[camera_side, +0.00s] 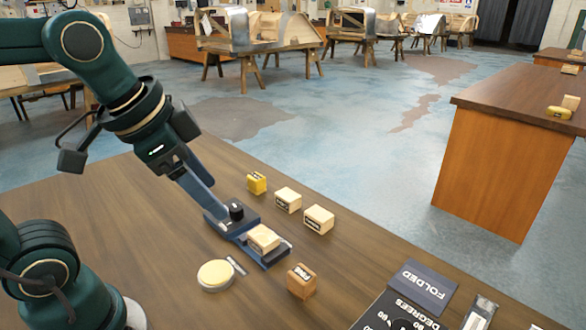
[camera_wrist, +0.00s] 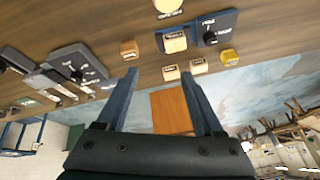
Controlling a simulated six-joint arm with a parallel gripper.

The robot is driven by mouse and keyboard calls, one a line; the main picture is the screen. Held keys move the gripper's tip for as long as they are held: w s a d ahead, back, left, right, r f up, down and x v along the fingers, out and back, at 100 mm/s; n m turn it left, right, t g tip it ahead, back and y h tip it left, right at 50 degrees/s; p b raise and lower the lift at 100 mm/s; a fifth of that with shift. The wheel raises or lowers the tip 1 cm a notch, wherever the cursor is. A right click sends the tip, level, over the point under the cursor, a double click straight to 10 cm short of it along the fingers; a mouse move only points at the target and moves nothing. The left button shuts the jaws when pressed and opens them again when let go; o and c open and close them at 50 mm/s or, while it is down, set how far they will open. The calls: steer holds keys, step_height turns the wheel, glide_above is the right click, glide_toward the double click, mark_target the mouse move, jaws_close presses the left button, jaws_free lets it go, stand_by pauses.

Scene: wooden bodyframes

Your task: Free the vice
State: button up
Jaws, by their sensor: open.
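The vice (camera_side: 275,257) is a low blue fixture on the brown table, with a pale wooden block (camera_side: 263,239) seated in it. A black knob (camera_side: 236,211) stands on its dark plate at the far-left end. In the wrist view the vice (camera_wrist: 165,49) is near the top, with the block (camera_wrist: 174,37) inside and the knob (camera_wrist: 210,38) to the right. My gripper (camera_wrist: 160,84) is open and empty, its two blue fingers wide apart. In the side view its fingers overlap the vice's left end, but the wrist view shows the vice apart from the fingertips.
A yellow block (camera_side: 257,183) and two pale blocks (camera_side: 288,200) (camera_side: 318,219) stand behind the vice. A browner block (camera_side: 302,281) stands in front, near a round cream disc (camera_side: 216,275). Dark panels (camera_side: 423,287) lie at front right. The table's left is clear.

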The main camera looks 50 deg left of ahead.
steer(key=w+a+m+g, duration=0.1)
steer(key=w+a+m, duration=0.15)
steer(key=w, duration=0.35)
steer(key=n+g, duration=0.1)
steer(key=g, duration=0.3)
glide_above(236, 207)
step_height(236, 207, down, 12)
steer(key=shift+r, duration=0.1)
steer(key=shift+f, duration=2.25)
jaws_close()
